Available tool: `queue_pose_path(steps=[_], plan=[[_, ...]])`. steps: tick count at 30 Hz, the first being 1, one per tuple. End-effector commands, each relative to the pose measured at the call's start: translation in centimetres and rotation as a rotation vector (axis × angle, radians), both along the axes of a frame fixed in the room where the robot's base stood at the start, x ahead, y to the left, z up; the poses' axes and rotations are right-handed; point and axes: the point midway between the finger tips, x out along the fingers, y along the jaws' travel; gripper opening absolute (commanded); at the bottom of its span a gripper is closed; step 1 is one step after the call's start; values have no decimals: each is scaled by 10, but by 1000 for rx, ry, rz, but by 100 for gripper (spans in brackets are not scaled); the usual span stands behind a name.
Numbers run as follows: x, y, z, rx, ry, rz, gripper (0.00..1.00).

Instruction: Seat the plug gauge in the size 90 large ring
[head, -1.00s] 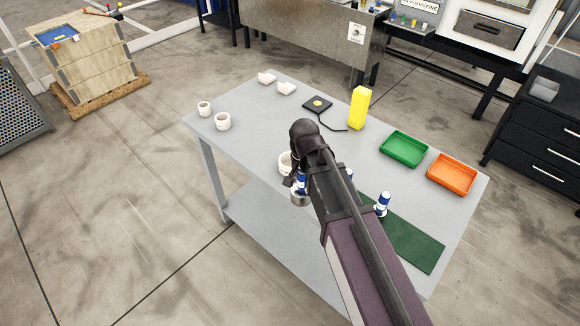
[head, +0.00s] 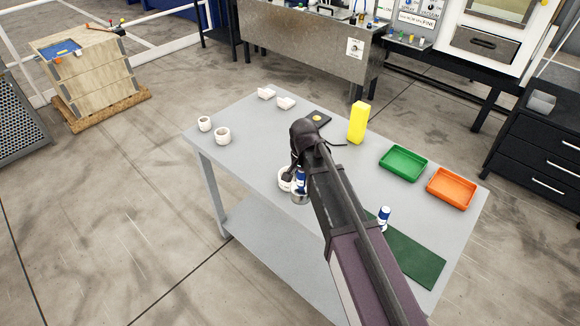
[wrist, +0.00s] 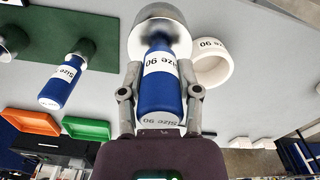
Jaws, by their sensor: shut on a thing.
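My gripper (wrist: 160,85) is shut on the blue handle of a plug gauge (wrist: 158,95), marked "Size 90", with a wide silver head. In the head view this plug gauge (head: 300,192) is held above the table beside a white ring, partly hidden by my arm. The white size 90 ring (wrist: 214,72) stands on the table, just right of the silver head in the wrist view; in the head view the ring (head: 285,183) is partly covered. The two look apart in the wrist view. Two smaller white rings (head: 223,135) (head: 204,123) stand at the table's far left.
Another blue-handled gauge (head: 384,216) stands on the green mat (head: 418,262). A green tray (head: 403,163), an orange tray (head: 451,188) and a yellow block (head: 357,122) stand to the right. The table's left part is mostly clear.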

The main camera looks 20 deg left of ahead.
Motion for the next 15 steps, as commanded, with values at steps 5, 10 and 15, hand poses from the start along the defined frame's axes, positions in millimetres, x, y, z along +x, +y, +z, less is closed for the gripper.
queue_pose_path(steps=[5,10,15], plan=[[31,24,-4,0,0,1,0],[56,43,-7,0,0,1,0],[75,58,-9,0,0,1,0]])
